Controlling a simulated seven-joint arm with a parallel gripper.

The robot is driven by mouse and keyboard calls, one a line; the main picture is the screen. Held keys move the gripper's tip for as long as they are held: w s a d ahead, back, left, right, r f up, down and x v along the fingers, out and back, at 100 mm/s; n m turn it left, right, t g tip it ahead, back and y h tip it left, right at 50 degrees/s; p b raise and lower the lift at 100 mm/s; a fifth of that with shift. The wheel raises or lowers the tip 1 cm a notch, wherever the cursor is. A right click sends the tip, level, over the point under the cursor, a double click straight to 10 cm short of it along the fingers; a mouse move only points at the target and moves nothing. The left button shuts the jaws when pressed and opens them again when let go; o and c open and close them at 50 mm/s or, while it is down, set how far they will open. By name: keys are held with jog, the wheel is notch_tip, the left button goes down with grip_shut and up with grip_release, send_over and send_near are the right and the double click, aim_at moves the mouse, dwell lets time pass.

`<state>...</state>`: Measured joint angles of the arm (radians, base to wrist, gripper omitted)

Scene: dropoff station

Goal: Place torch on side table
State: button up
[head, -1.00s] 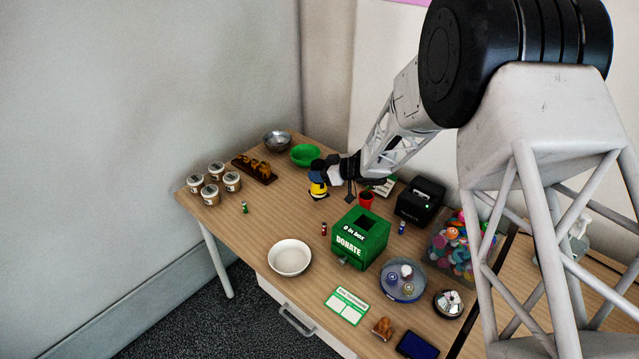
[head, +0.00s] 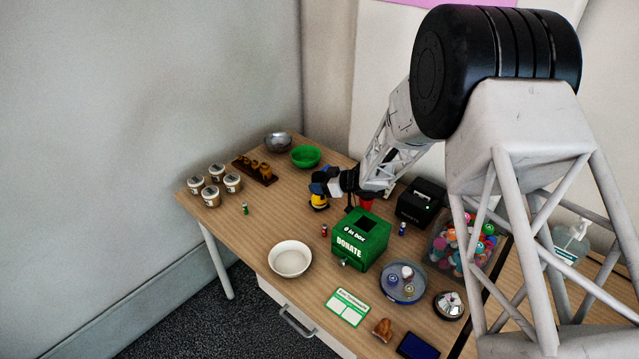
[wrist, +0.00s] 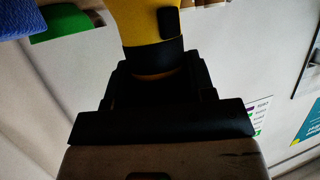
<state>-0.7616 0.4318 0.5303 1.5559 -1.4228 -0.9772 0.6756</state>
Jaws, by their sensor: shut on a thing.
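The torch, a yellow and black thing (wrist: 150,28), rises from between the black jaws of my gripper (wrist: 155,85) in the wrist view. In the head view its yellow part (head: 319,203) shows just below my gripper (head: 326,188), close over the wooden table (head: 245,235). I cannot tell whether it touches the tabletop. My gripper is shut on the torch. The jaws and arm hide part of it. A second wooden surface (head: 600,305) shows at the right behind my arm; I cannot tell which one is the side table.
A green donation box (head: 360,243) stands right of and nearer than my gripper. A red cup (head: 366,204) is close on the right. A green bowl (head: 305,156) and metal bowl (head: 277,141) are behind. A white bowl (head: 290,259) is in front. Bare wood lies left of the torch.

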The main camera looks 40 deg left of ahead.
jog(key=o, duration=1.3)
jog(key=shift+f, duration=0.1)
jog(key=v, duration=1.2)
dwell(0.3)
